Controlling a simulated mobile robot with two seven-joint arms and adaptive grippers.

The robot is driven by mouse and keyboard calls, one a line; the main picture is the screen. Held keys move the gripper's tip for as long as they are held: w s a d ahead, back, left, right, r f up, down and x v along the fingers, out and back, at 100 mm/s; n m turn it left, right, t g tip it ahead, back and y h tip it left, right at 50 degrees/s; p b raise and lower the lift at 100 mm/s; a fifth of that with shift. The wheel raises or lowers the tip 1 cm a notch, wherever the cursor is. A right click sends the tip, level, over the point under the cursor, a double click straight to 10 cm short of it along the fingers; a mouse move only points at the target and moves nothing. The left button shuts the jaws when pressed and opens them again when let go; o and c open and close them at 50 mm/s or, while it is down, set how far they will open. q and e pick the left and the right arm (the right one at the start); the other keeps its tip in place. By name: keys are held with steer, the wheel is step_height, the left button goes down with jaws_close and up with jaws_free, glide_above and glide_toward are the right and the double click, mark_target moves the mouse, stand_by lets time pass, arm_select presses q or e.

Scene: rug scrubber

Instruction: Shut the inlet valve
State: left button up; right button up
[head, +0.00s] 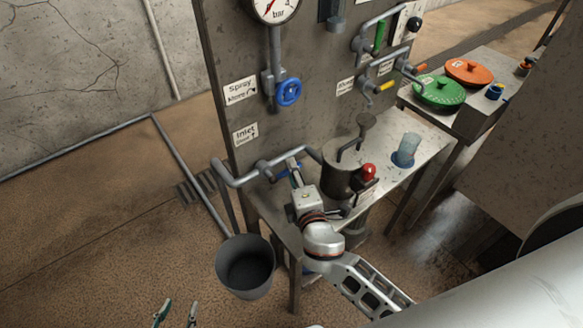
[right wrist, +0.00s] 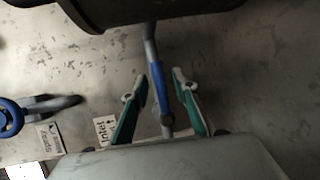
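The inlet valve's blue lever (head: 279,174) is on the grey pipe (head: 237,178) below the "Inlet" label (head: 245,133). In the right wrist view the blue lever (right wrist: 157,85) appears roughly in line with the pipe (right wrist: 149,40). My right gripper (right wrist: 160,88) is open, with one finger on each side of the lever and a visible gap at both. In the head view my right gripper (head: 294,165) is over the lever, and its fingers are partly hidden. My left gripper (head: 181,306) is open and empty at the bottom left, away from the panel.
A blue spray hand wheel (head: 289,93) is above the inlet pipe. A dark pot (head: 341,178) with a red knob (head: 369,172) and a glass (head: 405,150) stand on the metal bench right of the valve. A grey bucket (head: 245,264) is below on the left.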

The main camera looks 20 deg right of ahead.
steer(key=shift+w+f, duration=0.15)
steer(key=shift+w, duration=0.55)
arm_select(q)
steer(key=shift+w+r, duration=0.5)
arm_select(e)
steer(key=shift+w, duration=0.1)
jaws_close()
arm_select(q)
steer(key=shift+s+f, duration=0.1)
